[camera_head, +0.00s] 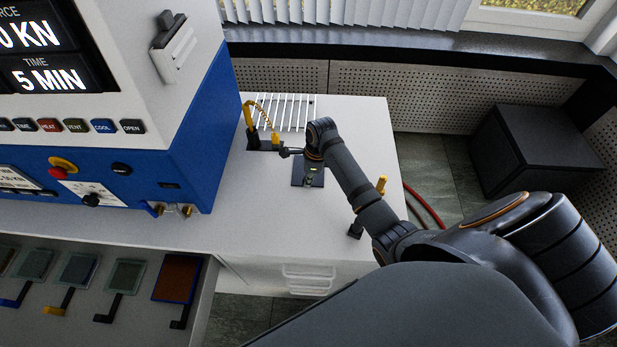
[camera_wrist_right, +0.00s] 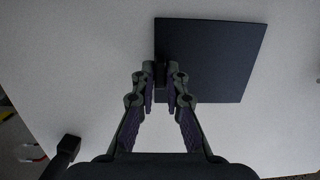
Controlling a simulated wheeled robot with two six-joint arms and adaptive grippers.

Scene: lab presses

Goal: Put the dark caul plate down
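The dark caul plate (camera_wrist_right: 215,45) is a flat, dark square with a short grip tab at its left edge in the right wrist view. In the head view the plate (camera_head: 299,170) shows over the white bench, partly hidden by my gripper. My right gripper (camera_head: 310,180) is low over the bench; in the wrist view its two fingers (camera_wrist_right: 162,75) close in on both sides of the tab. I cannot tell whether the plate touches the bench. My left gripper is not in view.
The blue and white press (camera_head: 190,110) stands left of the plate. A white slatted rack (camera_head: 285,110) and a yellow-handled tool (camera_head: 250,118) are behind it. An open drawer (camera_head: 70,325) with several tabbed plates is at lower left. Bare bench (camera_head: 240,220) lies left and in front.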

